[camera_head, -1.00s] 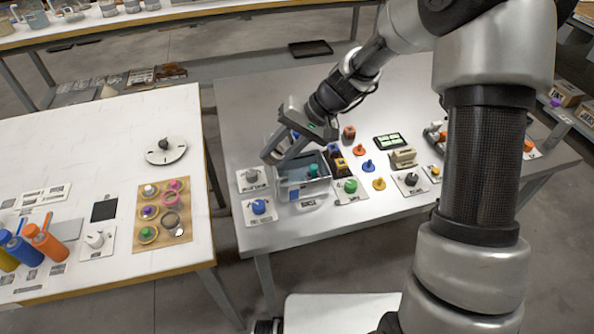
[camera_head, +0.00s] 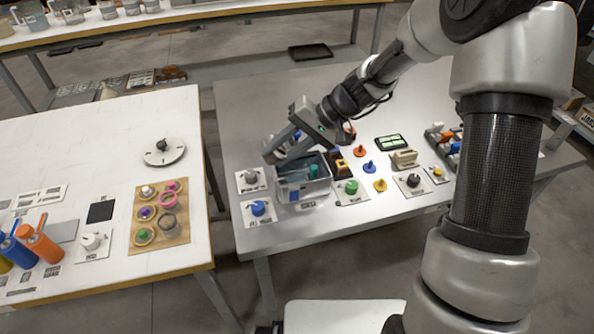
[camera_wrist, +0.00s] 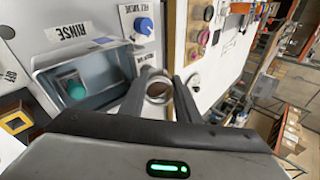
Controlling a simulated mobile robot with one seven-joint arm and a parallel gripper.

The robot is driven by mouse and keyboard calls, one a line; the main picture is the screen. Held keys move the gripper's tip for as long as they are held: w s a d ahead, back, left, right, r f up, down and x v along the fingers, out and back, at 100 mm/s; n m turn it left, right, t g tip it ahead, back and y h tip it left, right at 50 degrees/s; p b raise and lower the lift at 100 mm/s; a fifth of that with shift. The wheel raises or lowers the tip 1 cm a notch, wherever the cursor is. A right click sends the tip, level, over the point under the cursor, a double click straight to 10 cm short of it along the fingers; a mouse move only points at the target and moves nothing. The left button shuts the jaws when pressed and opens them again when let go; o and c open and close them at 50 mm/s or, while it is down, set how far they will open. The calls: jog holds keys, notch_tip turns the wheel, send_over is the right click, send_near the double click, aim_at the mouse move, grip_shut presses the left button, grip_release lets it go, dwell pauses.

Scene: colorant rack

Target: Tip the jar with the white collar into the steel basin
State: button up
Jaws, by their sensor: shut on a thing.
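My gripper (camera_wrist: 160,84) is shut on a small round jar (camera_wrist: 158,93) with a pale ring-shaped collar, seen between the fingers in the wrist view. In the head view my gripper (camera_head: 271,152) is over the far left edge of the steel basin (camera_head: 318,190), and the jar is mostly hidden there. The basin also shows in the wrist view (camera_wrist: 112,112), left of the fingers, beside a RINSE label. A teal-green piece (camera_wrist: 74,87) is inside the basin. I cannot tell whether anything is leaving the jar.
A blue knob (camera_head: 258,208) and a grey knob (camera_head: 251,175) stand left of the basin, a green knob (camera_head: 351,187) to its right. On the white table, a wooden rack (camera_head: 158,248) holds several colour-collared jars. A floor gap separates the tables.

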jog(key=shift+d+f+y+b, duration=0.2)
jog(key=shift+f+y+b, duration=0.6)
jog(key=shift+b, duration=0.7)
jog(key=shift+d+r+y+b, duration=0.2)
jog(key=shift+y+b, duration=0.45)
jog(key=shift+y, duration=0.3)
jog(key=shift+d+r+y+b, duration=0.1)
jog(key=shift+r+y+b, duration=0.1)
jog(key=shift+y+b, duration=0.6)
dwell(1.0)
jog(key=shift+d+y+b, duration=0.6)
jog(key=shift+y+b, duration=0.25)
jog(key=shift+y, duration=0.1)
dwell(0.5)
jog(key=shift+d+r+y+b, duration=0.25)
jog(key=shift+r+y+b, duration=0.35)
jog(key=shift+r+y, duration=0.6)
dwell(0.8)
